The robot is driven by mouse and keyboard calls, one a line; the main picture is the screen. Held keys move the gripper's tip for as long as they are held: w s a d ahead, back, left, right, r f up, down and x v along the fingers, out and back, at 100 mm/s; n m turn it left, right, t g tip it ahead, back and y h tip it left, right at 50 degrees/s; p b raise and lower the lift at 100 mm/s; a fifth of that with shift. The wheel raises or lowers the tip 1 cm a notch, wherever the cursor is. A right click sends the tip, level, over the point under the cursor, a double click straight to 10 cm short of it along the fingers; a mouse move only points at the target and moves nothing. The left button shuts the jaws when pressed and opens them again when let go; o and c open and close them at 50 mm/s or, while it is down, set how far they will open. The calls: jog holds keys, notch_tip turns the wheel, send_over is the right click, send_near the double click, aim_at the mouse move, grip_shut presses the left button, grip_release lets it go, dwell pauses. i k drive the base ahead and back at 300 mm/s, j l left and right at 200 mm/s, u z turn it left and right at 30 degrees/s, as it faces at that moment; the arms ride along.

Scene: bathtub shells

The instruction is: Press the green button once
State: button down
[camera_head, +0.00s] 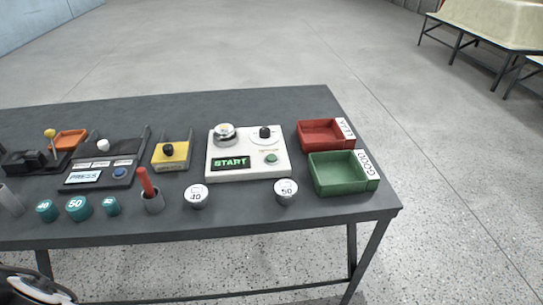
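The green button (271,157) is a small round cap on the right front of a white box (245,175). The box stands right of the middle on the dark table (260,98). Left of the button, a black display (230,162) shows "START" in green letters. A silver round part (225,132) and a black knob (265,132) stand on the box behind them. Nothing covers the button. A white and black part at the bottom left corner seems to be my own arm, well apart from the box. My gripper's fingers do not show.
Silver weights marked 40 (196,197) and 50 (286,192) stand in front of the box. Red (345,145) and green (345,187) trays lie to its right. A yellow unit (171,154), a red-handled tool (148,185) and teal weights (78,208) are left.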

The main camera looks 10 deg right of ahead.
aim_at(272, 158)
jog(key=i+l+u, duration=0.3)
jog(key=l, duration=1.05)
jog(key=l+u, duration=0.3)
jog(key=l, duration=1.05)
